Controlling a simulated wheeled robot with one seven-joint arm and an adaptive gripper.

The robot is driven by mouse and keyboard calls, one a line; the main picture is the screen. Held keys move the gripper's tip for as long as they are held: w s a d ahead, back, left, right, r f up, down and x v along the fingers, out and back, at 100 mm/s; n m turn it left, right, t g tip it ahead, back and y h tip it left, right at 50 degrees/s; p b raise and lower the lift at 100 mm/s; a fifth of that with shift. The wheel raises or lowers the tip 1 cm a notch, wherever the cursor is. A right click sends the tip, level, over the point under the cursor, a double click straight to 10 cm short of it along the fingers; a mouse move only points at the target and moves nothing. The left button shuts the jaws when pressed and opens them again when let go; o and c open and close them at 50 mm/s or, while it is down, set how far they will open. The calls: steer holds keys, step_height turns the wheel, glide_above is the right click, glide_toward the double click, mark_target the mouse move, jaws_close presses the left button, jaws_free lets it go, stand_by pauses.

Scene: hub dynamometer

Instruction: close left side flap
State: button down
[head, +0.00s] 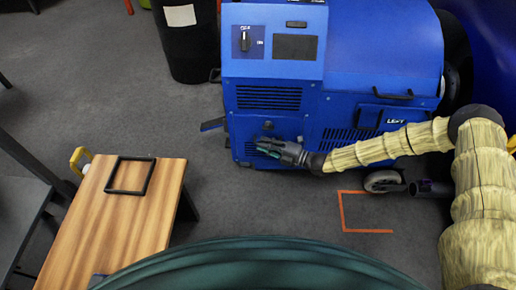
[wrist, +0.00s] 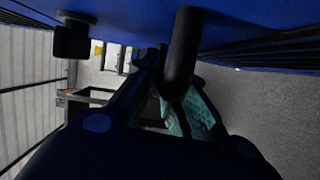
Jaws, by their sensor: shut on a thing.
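The blue dynamometer machine (head: 270,125) stands at the back centre in the head view. A panel marked LEFT (head: 383,117) is on its right part, with a dark handle (head: 393,94) above it. I cannot tell how far any flap stands open. My gripper (head: 262,147) is low against the machine's front, below the left vent slots. In the wrist view, my gripper (wrist: 182,108) is shut on a dark round bar (wrist: 183,50) that runs down from a blue surface (wrist: 235,25). The fingers' teal pads show beside it. The bar's lower end is hidden between the fingers.
A wooden table (head: 120,215) with a black frame (head: 131,175) is at the lower left. A black bin (head: 187,50) stands behind the machine's left side. Grey floor is clear between table and machine.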

steer(key=shift+w+r, duration=0.2)
steer(key=shift+w, duration=0.1)
steer(key=c, duration=1.5)
jaws_free()
steer(key=shift+s+f, duration=0.1)
steer(key=v, duration=1.2)
steer(key=shift+f, duration=0.1)
